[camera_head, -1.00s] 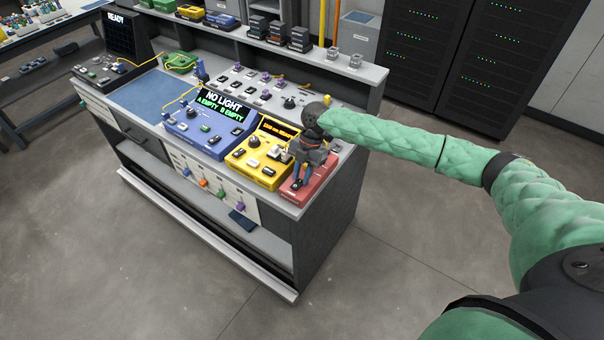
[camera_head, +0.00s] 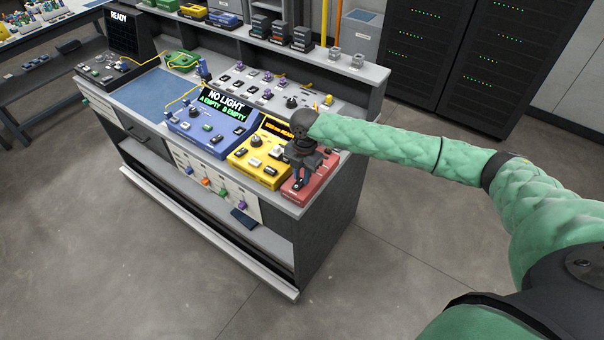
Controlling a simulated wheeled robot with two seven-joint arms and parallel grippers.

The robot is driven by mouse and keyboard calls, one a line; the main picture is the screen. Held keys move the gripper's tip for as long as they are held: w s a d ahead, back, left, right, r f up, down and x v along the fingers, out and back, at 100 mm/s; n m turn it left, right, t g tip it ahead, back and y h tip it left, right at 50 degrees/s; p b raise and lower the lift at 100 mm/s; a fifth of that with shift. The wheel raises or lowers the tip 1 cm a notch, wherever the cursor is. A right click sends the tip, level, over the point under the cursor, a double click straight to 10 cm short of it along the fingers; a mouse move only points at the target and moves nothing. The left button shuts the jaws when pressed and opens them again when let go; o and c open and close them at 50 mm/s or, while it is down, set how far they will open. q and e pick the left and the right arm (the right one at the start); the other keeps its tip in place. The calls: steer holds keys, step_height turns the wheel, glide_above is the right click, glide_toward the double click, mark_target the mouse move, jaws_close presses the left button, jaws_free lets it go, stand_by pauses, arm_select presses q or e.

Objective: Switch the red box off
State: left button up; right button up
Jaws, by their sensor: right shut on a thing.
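The red box (camera_head: 321,177) sits at the front right corner of the workbench top, right of the yellow box. My right gripper (camera_head: 299,183) points down onto its upper face from above. It is shut on a small part of the box, which looks to be its switch. The fingers and wrist hide that part and much of the top, so the switch's position cannot be seen. My left gripper is not in view.
The yellow box (camera_head: 254,163) with knob and lit display stands close on the left. Beyond it is the blue box (camera_head: 205,138) reading NO LIGHT, A EMPTY, B EMPTY. A panel of knobs (camera_head: 262,92) lies behind. The floor right of the workbench (camera_head: 330,240) is clear.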

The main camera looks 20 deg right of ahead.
steer(key=o, duration=1)
steer(key=shift+r, duration=0.4)
steer(key=shift+w+r+b, duration=0.1)
steer(key=shift+r+b, duration=0.3)
steer(key=shift+b, duration=0.1)
steer(key=r, duration=0.1)
steer(key=r+b, duration=0.1)
steer(key=r, duration=0.2)
steer(key=shift+w+d+r+b, duration=0.1)
steer(key=shift+d+r+b, duration=0.2)
steer(key=shift+b, duration=0.05)
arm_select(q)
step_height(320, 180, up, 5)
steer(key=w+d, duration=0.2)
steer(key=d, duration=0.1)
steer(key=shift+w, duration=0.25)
arm_select(e)
steer(key=shift+r, duration=0.8)
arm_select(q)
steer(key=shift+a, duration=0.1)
